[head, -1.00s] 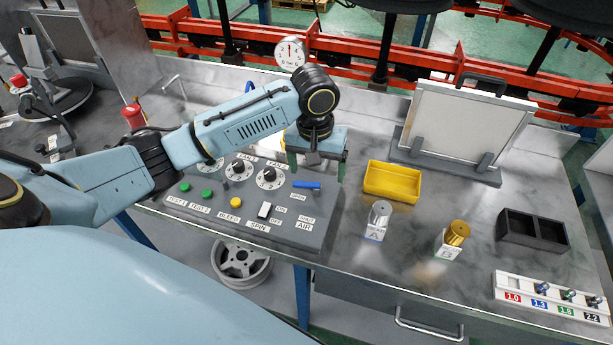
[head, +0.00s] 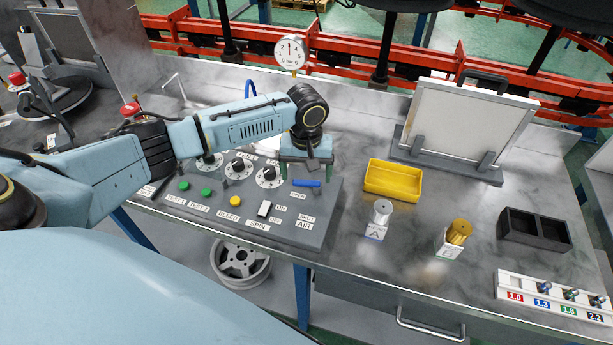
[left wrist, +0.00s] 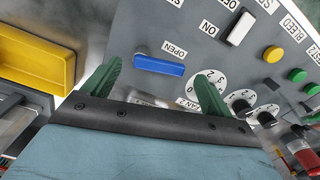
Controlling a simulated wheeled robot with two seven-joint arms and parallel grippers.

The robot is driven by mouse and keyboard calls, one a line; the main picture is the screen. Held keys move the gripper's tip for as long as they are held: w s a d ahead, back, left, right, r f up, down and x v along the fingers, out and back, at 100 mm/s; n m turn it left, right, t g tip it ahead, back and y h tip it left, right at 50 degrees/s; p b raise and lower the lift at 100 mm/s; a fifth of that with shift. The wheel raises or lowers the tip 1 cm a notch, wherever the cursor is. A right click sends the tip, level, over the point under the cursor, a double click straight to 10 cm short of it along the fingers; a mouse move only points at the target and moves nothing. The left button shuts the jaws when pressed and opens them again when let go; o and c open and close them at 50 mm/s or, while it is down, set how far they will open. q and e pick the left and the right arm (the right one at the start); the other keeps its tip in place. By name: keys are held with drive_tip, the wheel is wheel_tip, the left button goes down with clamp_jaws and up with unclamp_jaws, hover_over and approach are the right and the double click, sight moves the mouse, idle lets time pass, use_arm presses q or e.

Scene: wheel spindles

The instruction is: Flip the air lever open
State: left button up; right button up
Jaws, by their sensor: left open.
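In the left wrist view the lever (left wrist: 158,65) lies crosswise beside the OPEN label, ahead of the fingers. My left gripper (head: 307,173) is above the panel's back right, just behind the lever. Its green fingers (left wrist: 158,82) are open and apart, with nothing between them. Whether a finger touches the lever is not clear. My right gripper is not in view.
Dials (head: 269,176), green buttons (head: 206,192), a yellow button (head: 235,202) and a white switch (head: 264,208) share the panel. A pressure gauge (head: 290,53) stands behind. A yellow tray (head: 393,181) and two metal cylinders are to the right, with bare table between.

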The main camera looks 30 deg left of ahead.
use_arm(q)
drive_tip(key=shift+f, duration=0.8)
drive_tip(key=shift+c, duration=0.4)
drive_tip(key=c, duration=0.9)
drive_tip(key=shift+r+m+p, duration=0.15)
drive_tip(key=shift+m+p, duration=0.35)
drive_tip(key=shift+p, duration=0.35)
drive_tip(key=shift+w+a+m+p, duration=0.1)
drive_tip(key=shift+w+m+p, duration=0.25)
drive_tip(key=shift+m+p, duration=0.45)
drive_tip(key=o, duration=1)
